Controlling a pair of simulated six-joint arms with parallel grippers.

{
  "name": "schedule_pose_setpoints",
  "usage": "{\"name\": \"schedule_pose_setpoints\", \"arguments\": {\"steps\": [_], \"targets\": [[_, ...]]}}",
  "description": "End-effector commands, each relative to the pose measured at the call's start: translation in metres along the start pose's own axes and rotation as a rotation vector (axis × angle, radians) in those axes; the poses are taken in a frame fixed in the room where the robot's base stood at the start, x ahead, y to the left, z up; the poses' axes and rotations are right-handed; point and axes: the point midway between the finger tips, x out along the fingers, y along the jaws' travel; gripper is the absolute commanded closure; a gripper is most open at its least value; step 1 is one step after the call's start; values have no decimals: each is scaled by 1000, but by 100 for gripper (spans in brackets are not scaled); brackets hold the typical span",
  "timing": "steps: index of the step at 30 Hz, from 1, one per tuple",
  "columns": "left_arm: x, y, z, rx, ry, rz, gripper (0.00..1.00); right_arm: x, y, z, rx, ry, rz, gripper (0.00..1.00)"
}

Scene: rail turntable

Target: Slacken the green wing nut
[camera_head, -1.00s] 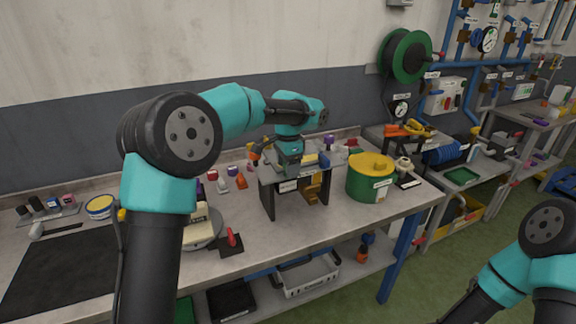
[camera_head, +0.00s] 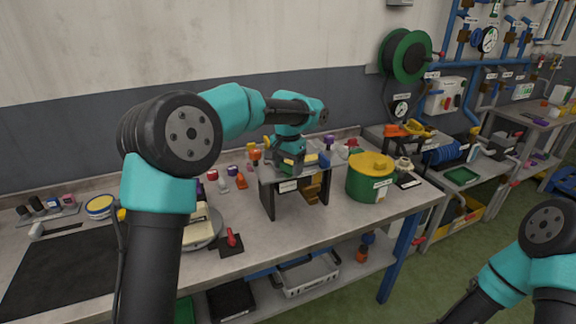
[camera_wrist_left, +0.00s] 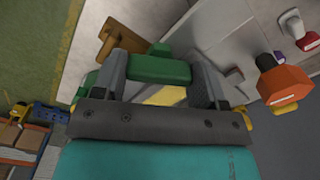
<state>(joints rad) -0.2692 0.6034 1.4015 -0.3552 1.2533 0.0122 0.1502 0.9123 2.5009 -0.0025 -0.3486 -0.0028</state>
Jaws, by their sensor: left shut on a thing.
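The green wing nut (camera_wrist_left: 160,68) shows in the left wrist view between the two fingers of my left gripper (camera_wrist_left: 158,74). The fingers are shut on it from both sides, and a yellow part lies just below it. In the head view my left gripper (camera_head: 290,167) points down over a small dark stand (camera_head: 268,198) on the workbench. The wing nut cannot be made out there, as the gripper and wrist cover it. My right arm shows at the lower right of the head view, but its gripper is out of the picture.
A green drum with a yellow lid (camera_head: 371,175) stands right of the stand. A red-handled block (camera_head: 231,243) and small coloured pieces lie to the left. An orange-headed piece (camera_wrist_left: 284,84) is close to the gripper's right in the wrist view. The bench front has clear room (camera_head: 300,238).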

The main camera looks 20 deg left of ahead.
Motion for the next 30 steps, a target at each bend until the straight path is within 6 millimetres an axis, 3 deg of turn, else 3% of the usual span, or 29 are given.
{"name": "schedule_pose_setpoints", "arguments": {"steps": [30], "targets": [[-1, 0, 0, -897, 1, 0, 58, 0, 0, 0, 0, 0, 0, 57]]}}
